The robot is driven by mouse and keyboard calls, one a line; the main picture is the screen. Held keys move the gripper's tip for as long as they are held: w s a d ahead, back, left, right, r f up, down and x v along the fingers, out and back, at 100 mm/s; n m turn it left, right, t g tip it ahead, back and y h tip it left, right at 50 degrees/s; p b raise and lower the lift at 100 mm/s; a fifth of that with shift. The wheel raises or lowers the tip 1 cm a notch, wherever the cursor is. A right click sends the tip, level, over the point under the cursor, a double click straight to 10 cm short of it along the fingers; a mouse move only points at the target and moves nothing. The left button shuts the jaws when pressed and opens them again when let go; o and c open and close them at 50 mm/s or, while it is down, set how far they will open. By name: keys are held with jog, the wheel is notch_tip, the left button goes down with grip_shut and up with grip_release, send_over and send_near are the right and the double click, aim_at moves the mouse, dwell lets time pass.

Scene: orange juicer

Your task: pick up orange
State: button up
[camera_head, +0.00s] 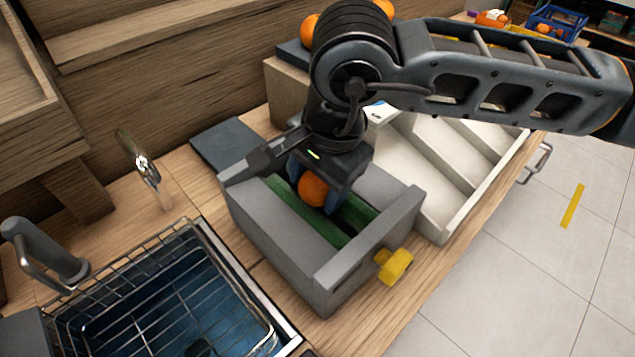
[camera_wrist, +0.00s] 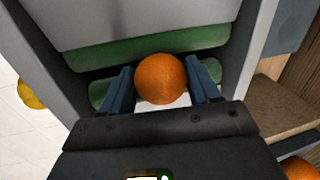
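An orange (camera_head: 313,189) is between the fingers of my gripper (camera_head: 318,192), over the grey juicer box (camera_head: 285,250) with green inner parts. In the wrist view the orange (camera_wrist: 161,78) sits between the two blue-grey fingers of my gripper (camera_wrist: 158,88). The right finger is close against the orange, while a small gap seems to show on the left. I cannot tell whether the fingers press on it. More oranges (camera_head: 309,28) lie on top of a box at the back, and another orange (camera_wrist: 301,168) shows at the lower right corner of the wrist view.
A yellow knob (camera_head: 394,266) sticks out of the juicer's front. A sink with a wire rack (camera_head: 165,300) is at the left, with a faucet (camera_head: 45,255). A white stepped tray (camera_head: 440,150) stands to the right. The floor at the right is clear.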

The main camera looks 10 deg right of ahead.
jog(key=c, duration=0.6)
jog(key=shift+r, duration=0.5)
jog(key=shift+c, duration=0.2)
jog(key=r, duration=0.1)
jog(key=d+r+b, duration=0.1)
jog(key=r, duration=0.1)
jog(key=shift+w+d+r, duration=0.1)
jog(key=shift+r, duration=0.15)
jog(key=d+r+b, duration=0.2)
jog(key=d+r, duration=0.4)
jog(key=d, duration=0.4)
jog(key=w+r, duration=0.2)
jog(key=w, duration=0.6)
jog(key=w+r, duration=0.3)
jog(key=w, duration=0.5)
jog(key=shift+w+d, duration=0.15)
jog(key=shift+d, duration=0.15)
